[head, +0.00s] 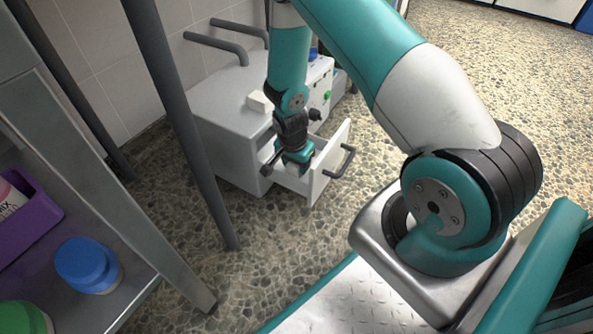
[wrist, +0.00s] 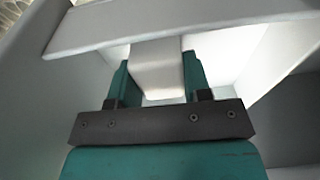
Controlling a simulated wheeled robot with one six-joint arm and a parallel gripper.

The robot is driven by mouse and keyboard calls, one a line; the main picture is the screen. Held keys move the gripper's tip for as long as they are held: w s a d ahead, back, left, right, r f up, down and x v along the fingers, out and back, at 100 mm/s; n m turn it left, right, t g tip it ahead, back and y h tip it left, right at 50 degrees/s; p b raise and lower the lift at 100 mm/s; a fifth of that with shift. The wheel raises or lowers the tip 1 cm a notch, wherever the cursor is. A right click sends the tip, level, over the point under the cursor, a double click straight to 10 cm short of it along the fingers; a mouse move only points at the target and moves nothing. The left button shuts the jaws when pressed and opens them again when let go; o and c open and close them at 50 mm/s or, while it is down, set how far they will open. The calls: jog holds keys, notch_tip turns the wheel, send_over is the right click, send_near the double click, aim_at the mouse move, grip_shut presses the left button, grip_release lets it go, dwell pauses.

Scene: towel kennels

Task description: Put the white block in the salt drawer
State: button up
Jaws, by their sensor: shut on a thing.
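My gripper (head: 297,158) points down into the open drawer (head: 322,180) of a white cabinet. In the wrist view, its two teal fingers (wrist: 158,78) are shut on a white block (wrist: 156,60), one finger on each side. The block is between the drawer's pale walls; I cannot tell whether it touches the drawer floor. In the head view the held block is hidden behind my gripper. No salt label can be read on the drawer. Another small white block-like thing (head: 260,101) lies on top of the cabinet.
The white cabinet (head: 222,105) stands against the tiled wall, with grey pipes (head: 215,42) behind it. The drawer has a dark handle (head: 345,160). A grey post (head: 180,110) and a metal shelf with a blue-lidded jar (head: 87,265) stand at left. The pebbled floor is clear at right.

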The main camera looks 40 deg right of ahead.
jog(key=shift+f, duration=0.8)
jog(key=shift+r, duration=0.15)
jog(key=o, duration=1)
jog(key=shift+o, duration=0.2)
